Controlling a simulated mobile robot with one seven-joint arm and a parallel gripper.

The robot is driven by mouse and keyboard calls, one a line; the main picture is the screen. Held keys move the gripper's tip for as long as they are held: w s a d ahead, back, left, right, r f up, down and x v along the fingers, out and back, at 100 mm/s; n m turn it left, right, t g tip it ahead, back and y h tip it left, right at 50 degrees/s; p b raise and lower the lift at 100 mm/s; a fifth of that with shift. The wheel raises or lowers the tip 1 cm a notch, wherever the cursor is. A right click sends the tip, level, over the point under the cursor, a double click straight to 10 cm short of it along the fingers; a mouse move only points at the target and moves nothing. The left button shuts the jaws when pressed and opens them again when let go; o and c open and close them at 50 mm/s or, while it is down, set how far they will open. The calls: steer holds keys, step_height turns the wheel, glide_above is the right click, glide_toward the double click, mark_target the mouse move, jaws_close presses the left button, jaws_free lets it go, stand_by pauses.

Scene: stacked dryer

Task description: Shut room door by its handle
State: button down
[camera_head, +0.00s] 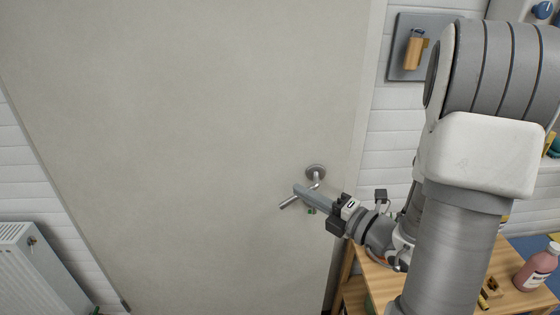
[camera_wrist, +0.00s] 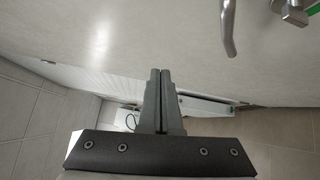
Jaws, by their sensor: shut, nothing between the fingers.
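The pale grey room door (camera_head: 190,130) fills most of the head view, and its smooth face spans the top of the wrist view (camera_wrist: 90,35). Its metal handle (camera_head: 289,201) is a lever on a round plate near the door's right edge. My gripper (camera_head: 299,191) overlaps the lever in the head view and hides part of it. In the wrist view the fingers (camera_wrist: 160,72) are together with nothing between them. The lever (camera_wrist: 229,30) hangs to their right with a visible gap. Whether the door is fully in its frame is unclear.
A white radiator (camera_head: 36,268) stands at lower left. A wooden table (camera_head: 375,284) with a pinkish bottle (camera_head: 538,267) is at lower right, beneath my arm. A grey wall panel (camera_head: 399,69) with an orange-tan item hangs right of the door. Tiled floor (camera_wrist: 280,133) shows below.

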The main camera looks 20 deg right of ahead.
steer(key=d+f+m+h, duration=0.1)
steer(key=d+m, duration=0.1)
steer(key=m, duration=0.1)
glide_toward(272, 160)
steer(key=w+a, duration=0.1)
steer(key=a, duration=0.4)
steer(key=w, duration=0.1)
steer(key=w+d, duration=0.1)
steer(key=w, duration=0.1)
steer(key=shift+w+d+f+t, duration=0.25)
steer(key=shift+d+t, duration=0.1)
steer(key=shift+t, duration=0.05)
steer(key=shift+w+d, duration=0.15)
steer(key=shift+w, duration=0.2)
